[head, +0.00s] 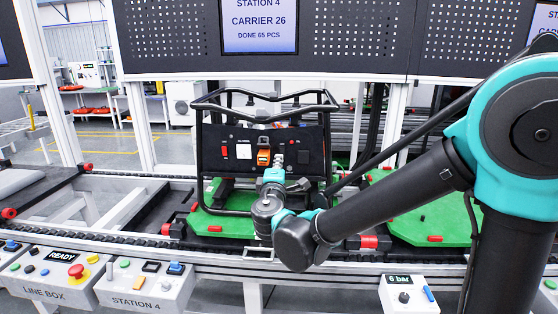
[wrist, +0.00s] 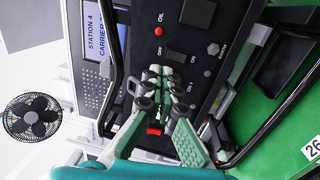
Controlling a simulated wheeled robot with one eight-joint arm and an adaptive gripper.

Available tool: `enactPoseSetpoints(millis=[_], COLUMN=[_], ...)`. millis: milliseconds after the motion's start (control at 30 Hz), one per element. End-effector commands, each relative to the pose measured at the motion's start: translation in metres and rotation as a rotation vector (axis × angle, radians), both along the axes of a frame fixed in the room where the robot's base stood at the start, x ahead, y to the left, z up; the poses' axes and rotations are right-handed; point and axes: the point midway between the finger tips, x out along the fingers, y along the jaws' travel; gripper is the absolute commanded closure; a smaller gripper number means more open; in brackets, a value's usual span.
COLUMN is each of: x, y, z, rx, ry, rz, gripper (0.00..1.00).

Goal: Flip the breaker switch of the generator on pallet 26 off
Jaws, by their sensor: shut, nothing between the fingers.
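The generator (head: 212,158) is a black-framed unit with a dark front panel, standing on a green pallet (head: 225,225) under the screen reading CARRIER 26. In the wrist view, the pallet (wrist: 285,150) carries a white 26 label. The panel (wrist: 222,65) bears a dark rocker switch (wrist: 176,57) with an ON mark beside it; its position is too dark to tell. I take it for the breaker switch. My gripper (wrist: 165,75) is shut and empty, with its tips close in front of the panel, beside the rocker. Contact cannot be told. It also shows in the head view (head: 276,168).
A red OIL lamp (wrist: 158,31) and an EARTH terminal (wrist: 213,48) flank the rocker. An orange item (head: 264,157) is on the panel. Black frame bars (head: 262,107) surround the generator. Control boxes (head: 142,284) line the conveyor's front. Another green pallet (head: 430,205) lies at right.

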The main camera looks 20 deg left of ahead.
Motion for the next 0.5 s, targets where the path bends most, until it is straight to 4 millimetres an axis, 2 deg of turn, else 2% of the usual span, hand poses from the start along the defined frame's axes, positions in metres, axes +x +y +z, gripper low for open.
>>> enactPoseSetpoints(millis=[233, 500], x=[-0.04, -0.056], y=[-0.008, -0.013], z=[0.005, 0.007], rx=[0.0, 0.0], ry=[0.0, 0.0], rz=[0.003, 0.0], gripper=[1.0, 1.0])
